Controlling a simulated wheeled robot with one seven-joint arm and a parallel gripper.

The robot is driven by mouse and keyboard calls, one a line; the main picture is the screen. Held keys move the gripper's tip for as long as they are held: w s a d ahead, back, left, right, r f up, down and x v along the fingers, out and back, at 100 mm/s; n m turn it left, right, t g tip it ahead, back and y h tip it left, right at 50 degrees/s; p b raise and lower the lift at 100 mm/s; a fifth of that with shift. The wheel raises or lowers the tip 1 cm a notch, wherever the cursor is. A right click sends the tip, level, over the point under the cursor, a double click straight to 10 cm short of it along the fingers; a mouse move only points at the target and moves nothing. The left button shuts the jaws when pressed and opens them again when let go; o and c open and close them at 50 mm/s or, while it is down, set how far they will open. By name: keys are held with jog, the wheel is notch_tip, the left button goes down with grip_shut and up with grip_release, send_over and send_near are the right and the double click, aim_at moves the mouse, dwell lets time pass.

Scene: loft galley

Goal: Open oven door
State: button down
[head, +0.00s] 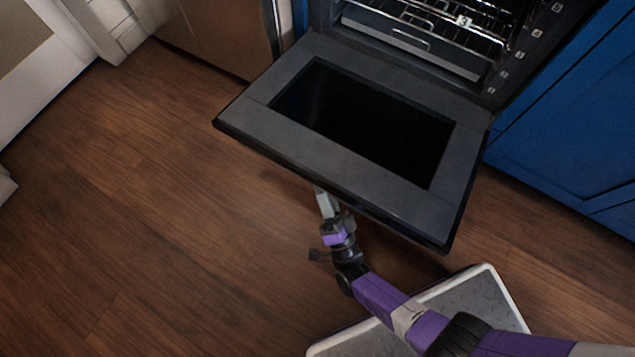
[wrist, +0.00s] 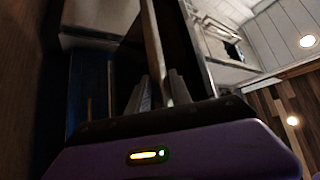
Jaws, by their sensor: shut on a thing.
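The oven door (head: 290,130) is swung down wide open, close to level, with its dark window facing up in the head view. The oven cavity with its wire racks (head: 440,22) shows behind it. My gripper (head: 321,192) is at the door's outer front edge, with its tips partly hidden beneath that edge. In the wrist view my gripper (wrist: 158,88) has its two fingers on either side of a long bar, the oven door handle (wrist: 153,45), and is shut on it. The handle is hidden in the head view.
Blue cabinets (head: 570,125) stand right of the oven. A brownish metallic appliance front (head: 215,35) stands to its left, and a white cabinet (head: 40,85) is further left. The wooden floor (head: 150,210) is clear to the left of the door.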

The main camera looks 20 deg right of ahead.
jog(key=shift+w+d+f+h, duration=0.15)
jog(key=shift+d+f+h, duration=0.1)
jog(key=shift+f, duration=0.25)
jog(key=shift+w+d+f+h, duration=0.15)
jog(key=shift+d+f, duration=0.05)
jog(key=shift+f, duration=0.25)
jog(key=c, duration=1.3)
grip_release()
jog(key=shift+c, duration=0.2)
jog(key=shift+o, duration=0.5)
jog(key=shift+s, duration=0.1)
jog(key=shift+a, duration=0.1)
